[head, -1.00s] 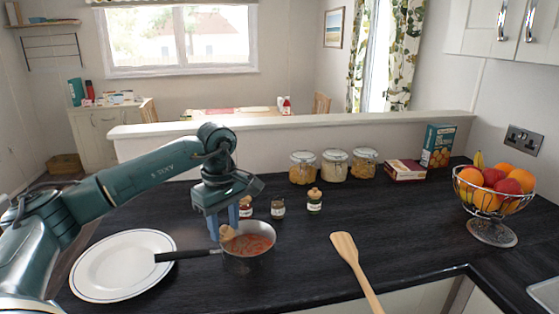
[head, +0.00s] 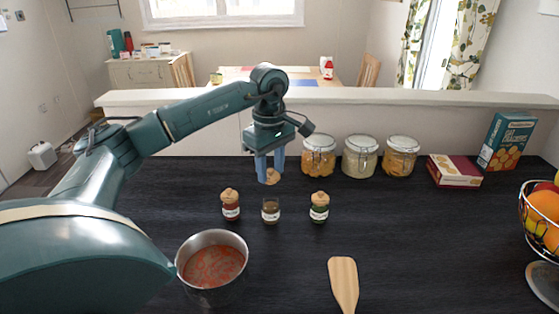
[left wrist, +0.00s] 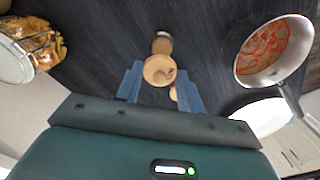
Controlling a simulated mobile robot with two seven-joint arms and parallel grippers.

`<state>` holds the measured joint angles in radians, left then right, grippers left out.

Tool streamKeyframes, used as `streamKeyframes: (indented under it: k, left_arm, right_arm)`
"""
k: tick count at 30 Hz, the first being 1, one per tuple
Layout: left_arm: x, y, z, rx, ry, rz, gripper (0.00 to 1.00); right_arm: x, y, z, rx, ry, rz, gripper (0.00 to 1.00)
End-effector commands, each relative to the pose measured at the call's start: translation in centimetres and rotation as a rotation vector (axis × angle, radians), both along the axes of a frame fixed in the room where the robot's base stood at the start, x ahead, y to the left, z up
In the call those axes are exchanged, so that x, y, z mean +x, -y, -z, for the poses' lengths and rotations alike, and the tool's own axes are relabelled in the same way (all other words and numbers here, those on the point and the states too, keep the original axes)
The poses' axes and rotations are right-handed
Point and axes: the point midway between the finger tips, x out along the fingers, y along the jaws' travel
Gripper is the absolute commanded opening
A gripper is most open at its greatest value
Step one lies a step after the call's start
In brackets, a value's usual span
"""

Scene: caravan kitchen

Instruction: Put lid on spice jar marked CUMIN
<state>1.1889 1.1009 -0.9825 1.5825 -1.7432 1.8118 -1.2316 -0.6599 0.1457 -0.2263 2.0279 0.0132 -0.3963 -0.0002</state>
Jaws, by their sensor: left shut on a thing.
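My left gripper (head: 270,172) is shut on a round cork lid (head: 271,177). It holds the lid in the air above the counter, around and behind the middle jar in the head view. The lid also shows between the fingers in the left wrist view (left wrist: 158,70). The middle spice jar (head: 270,212) stands upright without a lid. The left jar (head: 230,206), with red contents, and the right jar (head: 319,208), with green contents, both wear cork lids. Their labels are too small to read. A jar (left wrist: 162,43) shows just beyond the held lid. My right gripper is out of view.
A pot of red sauce (head: 212,268) stands front left of the jars. A wooden spatula (head: 343,283) lies in front of them on the right. Several storage jars (head: 360,157), boxes (head: 454,171) and a fruit bowl (head: 540,232) stand further right. The counter around the spice jars is clear.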

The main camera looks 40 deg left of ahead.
Motion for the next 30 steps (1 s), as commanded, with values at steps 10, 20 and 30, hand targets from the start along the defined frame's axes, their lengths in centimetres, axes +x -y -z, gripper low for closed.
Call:
streamKeyframes:
  k: [10,20,30]
  left_arm:
    - [0.0,0.0,3.3,0.001,-0.001,0.0,0.17]
    - [0.0,0.0,5.6,0.0,0.0,0.0,0.17]
    - [-0.1,0.0,5.6,0.0,0.0,0.0,0.17]
  right_arm:
    - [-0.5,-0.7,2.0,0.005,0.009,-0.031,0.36]
    - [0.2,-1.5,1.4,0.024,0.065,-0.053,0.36]
    - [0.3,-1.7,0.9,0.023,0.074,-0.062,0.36]
